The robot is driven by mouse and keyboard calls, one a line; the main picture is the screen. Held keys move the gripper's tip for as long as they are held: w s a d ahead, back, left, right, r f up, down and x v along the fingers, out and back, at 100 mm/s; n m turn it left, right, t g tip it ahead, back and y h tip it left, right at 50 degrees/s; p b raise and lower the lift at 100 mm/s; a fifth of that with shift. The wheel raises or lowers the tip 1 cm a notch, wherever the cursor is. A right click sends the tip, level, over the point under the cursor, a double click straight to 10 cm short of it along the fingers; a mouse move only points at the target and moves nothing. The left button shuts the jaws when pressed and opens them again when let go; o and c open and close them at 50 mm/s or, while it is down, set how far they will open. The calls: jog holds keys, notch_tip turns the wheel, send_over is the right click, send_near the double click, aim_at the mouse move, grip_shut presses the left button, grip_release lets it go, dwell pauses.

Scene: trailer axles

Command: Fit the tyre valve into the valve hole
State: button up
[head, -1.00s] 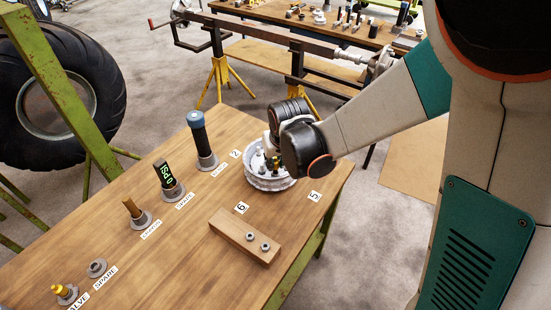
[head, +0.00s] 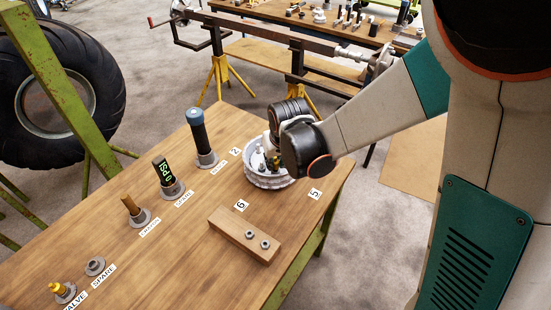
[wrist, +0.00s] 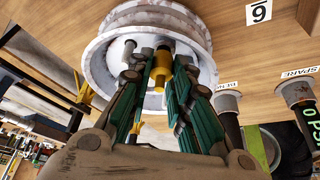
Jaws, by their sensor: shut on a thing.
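My gripper (wrist: 158,68) is shut on a yellow brass tyre valve (wrist: 162,72), its fingers on either side of it. The pale wheel rim (head: 268,179) lies on the wooden table under my gripper, and fills the top of the wrist view (wrist: 100,55). The valve is at the inside of the rim. Its far end and the valve hole are hidden, so I cannot tell whether it is in the hole. Another yellow brass piece (head: 59,288) stands in the holder beside the partly cut-off VALVE label. The SPARE holder (head: 95,266) is empty.
A wooden block (head: 245,237) with two nuts lies in front of the rim. A row of holders carries a brown-handled tool (head: 132,207), a 0 PSI gauge (head: 165,173) and a dark cylinder (head: 200,135).

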jog(key=shift+f+b, duration=0.3)
jog(key=shift+f, duration=0.2)
jog(key=o, duration=0.9)
jog(key=shift+r, duration=0.1)
